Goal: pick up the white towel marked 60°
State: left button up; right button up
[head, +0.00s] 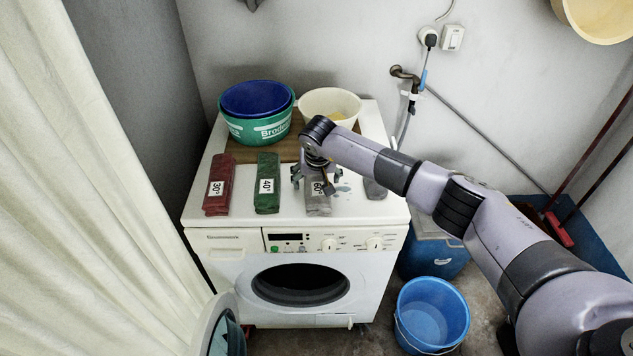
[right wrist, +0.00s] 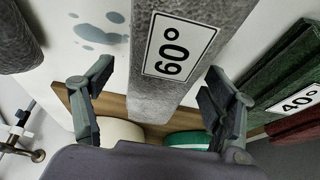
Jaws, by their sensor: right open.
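The towel marked 60° (head: 318,205) lies folded on top of the washing machine and looks light grey. Its white 60° label faces up, partly covered by my gripper in the head view. In the right wrist view the towel (right wrist: 187,75) runs between the two fingers, label readable. My right gripper (head: 312,181) is open above the towel's far part, with one finger on each side. Whether the fingers touch it I cannot tell. My left gripper is not in view.
A red 30° towel (head: 219,186) and a green 40° towel (head: 267,184) lie to the left. A darker grey roll (head: 375,189) lies to the right. Green and blue basins (head: 258,127) and a cream bowl (head: 330,103) stand behind. A blue bucket (head: 432,312) is on the floor.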

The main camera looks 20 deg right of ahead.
jog(key=shift+c, duration=0.5)
jog(key=c, duration=1.3)
jog(key=shift+o, duration=0.2)
jog(key=shift+r, duration=0.2)
